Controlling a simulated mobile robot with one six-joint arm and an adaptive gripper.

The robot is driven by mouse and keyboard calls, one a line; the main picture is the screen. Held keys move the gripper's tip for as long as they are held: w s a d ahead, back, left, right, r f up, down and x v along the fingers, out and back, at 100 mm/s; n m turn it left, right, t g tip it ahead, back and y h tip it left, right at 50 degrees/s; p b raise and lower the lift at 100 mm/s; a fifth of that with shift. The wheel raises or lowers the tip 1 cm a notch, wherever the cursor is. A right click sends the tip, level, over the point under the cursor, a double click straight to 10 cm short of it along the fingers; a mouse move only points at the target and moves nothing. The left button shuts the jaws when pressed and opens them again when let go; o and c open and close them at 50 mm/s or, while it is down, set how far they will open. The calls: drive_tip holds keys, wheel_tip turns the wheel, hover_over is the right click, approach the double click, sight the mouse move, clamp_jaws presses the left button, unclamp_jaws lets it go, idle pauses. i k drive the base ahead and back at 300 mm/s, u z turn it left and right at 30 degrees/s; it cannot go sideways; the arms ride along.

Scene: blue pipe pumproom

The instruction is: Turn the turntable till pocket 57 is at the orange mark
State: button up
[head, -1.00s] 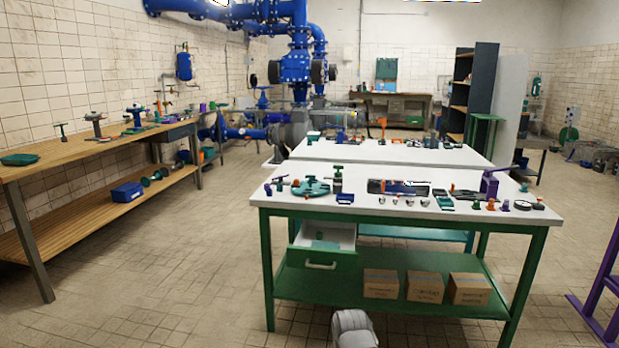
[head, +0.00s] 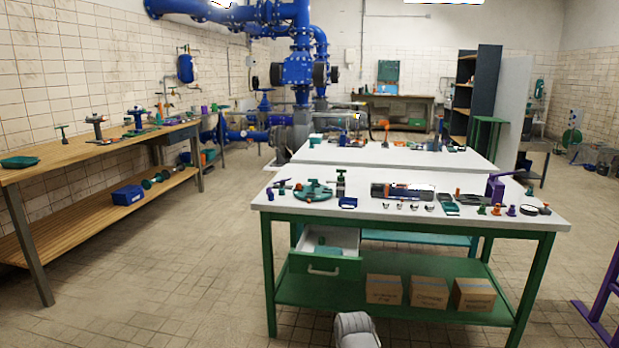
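A round green turntable (head: 313,190) lies on the left part of the white-topped, green-framed table ahead of me. Small parts stand on and around it, one of them orange at its left side. Pocket numbers and the orange mark are too small to make out. My gripper is not in view. Only a grey rounded part of my own body shows at the bottom edge, in front of the table.
The table's drawer (head: 325,256) is pulled open below the turntable. Cardboard boxes (head: 430,291) sit on the lower shelf. A wooden bench (head: 90,150) runs along the left wall. A purple frame (head: 597,300) stands at right. The floor in front is clear.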

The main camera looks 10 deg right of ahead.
sight(315, 191)
drive_tip(key=z, duration=0.15)
drive_tip(key=i, duration=1.15)
drive_tip(key=u, duration=0.15)
